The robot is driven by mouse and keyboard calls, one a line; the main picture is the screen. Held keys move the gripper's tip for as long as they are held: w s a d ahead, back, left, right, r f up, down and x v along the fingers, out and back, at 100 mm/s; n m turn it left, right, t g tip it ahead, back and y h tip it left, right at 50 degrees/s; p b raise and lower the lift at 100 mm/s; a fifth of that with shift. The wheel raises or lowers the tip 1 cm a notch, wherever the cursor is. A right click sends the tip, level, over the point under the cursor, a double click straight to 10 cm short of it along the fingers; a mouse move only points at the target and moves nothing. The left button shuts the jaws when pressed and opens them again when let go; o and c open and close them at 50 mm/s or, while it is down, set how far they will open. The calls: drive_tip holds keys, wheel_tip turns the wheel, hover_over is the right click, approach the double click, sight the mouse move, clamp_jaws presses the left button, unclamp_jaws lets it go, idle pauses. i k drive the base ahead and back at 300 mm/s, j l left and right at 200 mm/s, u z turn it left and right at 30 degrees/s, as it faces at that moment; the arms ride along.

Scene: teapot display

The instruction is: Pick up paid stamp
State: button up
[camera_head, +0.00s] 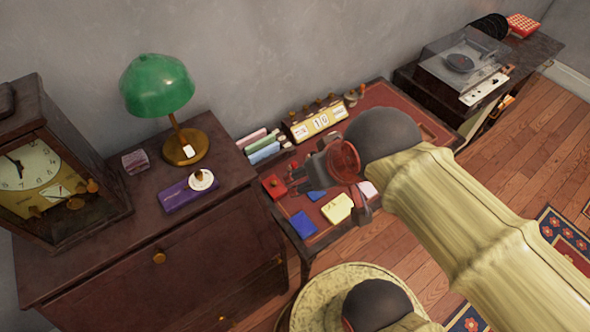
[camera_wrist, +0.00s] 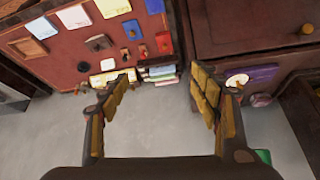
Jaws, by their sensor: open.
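My gripper (camera_head: 305,172) is over the left part of the red-topped desk (camera_head: 382,97) in the head view. In the wrist view its two fingers (camera_wrist: 160,93) are spread wide with nothing between them. Small stamp-like pieces (camera_wrist: 135,54) stand on the desk near the calendar in the wrist view. Small upright pieces (camera_head: 353,97) also show right of the calendar in the head view. No lettering is readable, so I cannot tell which is the paid stamp. My gripper and arm hide part of the desk in the head view.
A yellow calendar (camera_head: 317,122) and several books (camera_head: 262,150) stand along the desk's back. Coloured papers (camera_head: 338,208) lie at its front. A dark cabinet (camera_head: 150,262) with a green lamp (camera_head: 157,86) stands left. A record player (camera_head: 462,64) is at the back right.

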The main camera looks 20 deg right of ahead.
sight(294, 165)
drive_tip(key=l+u, duration=0.4)
drive_tip(key=l, duration=0.45)
drive_tip(key=i+l+u, duration=0.15)
drive_tip(key=l, duration=0.15)
drive_tip(key=l+u, duration=0.2)
drive_tip(key=i+l, duration=0.05)
